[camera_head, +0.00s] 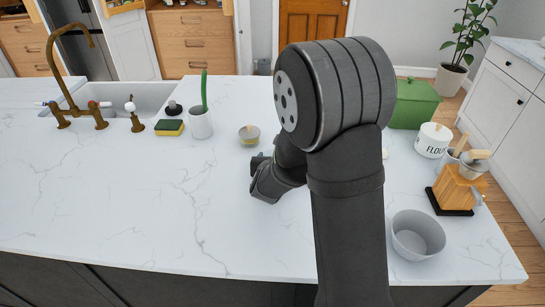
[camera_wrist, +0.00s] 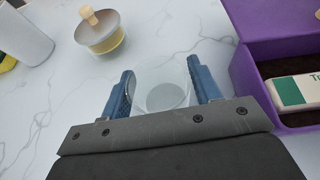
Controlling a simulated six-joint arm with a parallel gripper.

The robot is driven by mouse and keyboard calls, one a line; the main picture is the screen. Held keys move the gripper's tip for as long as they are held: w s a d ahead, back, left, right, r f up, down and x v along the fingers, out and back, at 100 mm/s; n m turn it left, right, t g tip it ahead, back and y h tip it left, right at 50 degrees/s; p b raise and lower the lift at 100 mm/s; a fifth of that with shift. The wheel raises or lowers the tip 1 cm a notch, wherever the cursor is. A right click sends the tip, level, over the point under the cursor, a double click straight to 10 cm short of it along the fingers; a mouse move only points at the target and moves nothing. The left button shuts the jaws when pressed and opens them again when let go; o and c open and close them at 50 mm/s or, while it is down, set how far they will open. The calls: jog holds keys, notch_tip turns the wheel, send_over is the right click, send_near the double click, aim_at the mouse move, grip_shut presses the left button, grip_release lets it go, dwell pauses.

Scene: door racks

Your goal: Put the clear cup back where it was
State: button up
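The clear cup (camera_wrist: 164,90) shows in the wrist view as a translucent, frosted-looking cup. It fills the space between the two blue fingers of my gripper (camera_wrist: 163,88), which appear shut on its sides. I cannot tell whether its base touches the counter. In the head view my gripper (camera_head: 265,183) is low over the middle of the marble counter, partly behind my own arm. The cup is hidden there.
An open purple box (camera_wrist: 262,45) with a white-green item (camera_wrist: 297,92) is close on the right. A grey bowl (camera_head: 418,236) stands front right. The left counter (camera_head: 110,200) is clear.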

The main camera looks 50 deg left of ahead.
jog(key=shift+o, duration=0.9)
jog(key=shift+r, duration=0.25)
jog(key=v, duration=1.2)
jog(key=shift+f, duration=0.15)
jog(key=x, duration=1.2)
